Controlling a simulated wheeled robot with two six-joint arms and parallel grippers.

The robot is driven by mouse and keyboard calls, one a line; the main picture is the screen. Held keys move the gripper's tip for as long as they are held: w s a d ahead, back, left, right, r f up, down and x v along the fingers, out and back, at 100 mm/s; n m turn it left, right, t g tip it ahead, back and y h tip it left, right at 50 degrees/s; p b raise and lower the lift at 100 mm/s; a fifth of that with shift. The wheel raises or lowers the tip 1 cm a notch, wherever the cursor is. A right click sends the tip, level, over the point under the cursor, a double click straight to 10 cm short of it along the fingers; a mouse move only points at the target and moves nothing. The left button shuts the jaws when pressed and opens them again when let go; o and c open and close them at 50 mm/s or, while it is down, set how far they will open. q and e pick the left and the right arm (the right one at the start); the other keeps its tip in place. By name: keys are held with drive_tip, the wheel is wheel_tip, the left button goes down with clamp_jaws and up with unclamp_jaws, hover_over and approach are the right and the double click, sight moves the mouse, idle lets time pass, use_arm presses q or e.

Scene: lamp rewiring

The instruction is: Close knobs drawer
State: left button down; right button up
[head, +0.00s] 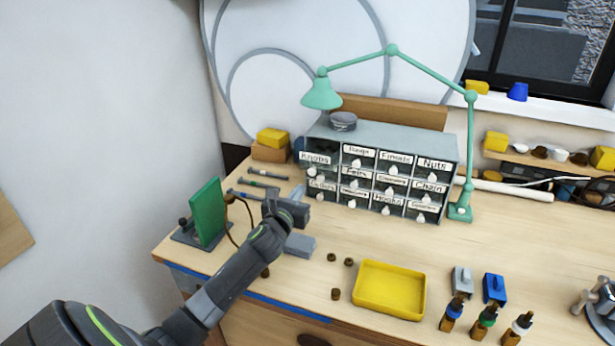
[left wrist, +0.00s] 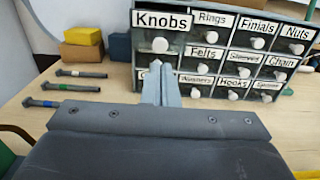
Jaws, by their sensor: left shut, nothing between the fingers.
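The knobs drawer (head: 315,159) is at the top left of the small-parts cabinet. It stands out in front of its neighbours, with a dark opening behind its label, so it looks partly pulled out. In the left wrist view the knobs drawer (left wrist: 163,20) fills the upper middle, with its white pull knob below the label. My left gripper (head: 299,189) is shut and empty, pointing at the cabinet from just in front and below the drawer. In the left wrist view its fingertips (left wrist: 161,76) overlap the area under the pull knob; I cannot tell whether they touch. My right gripper is out of view.
The cabinet's (head: 400,143) other drawers look shut. A green lamp (head: 460,211) stands at its right. A green board (head: 208,213) is left of my arm. A yellow tray (head: 390,289) and small brown knobs (head: 349,262) lie in front.

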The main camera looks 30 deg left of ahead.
sight(311, 172)
use_arm(q)
drive_tip(key=x, duration=0.6)
drive_tip(key=shift+d, duration=0.1)
drive_tip(key=shift+w+a, duration=0.2)
drive_tip(key=shift+w, duration=0.45)
drive_tip(key=shift+w, duration=0.1)
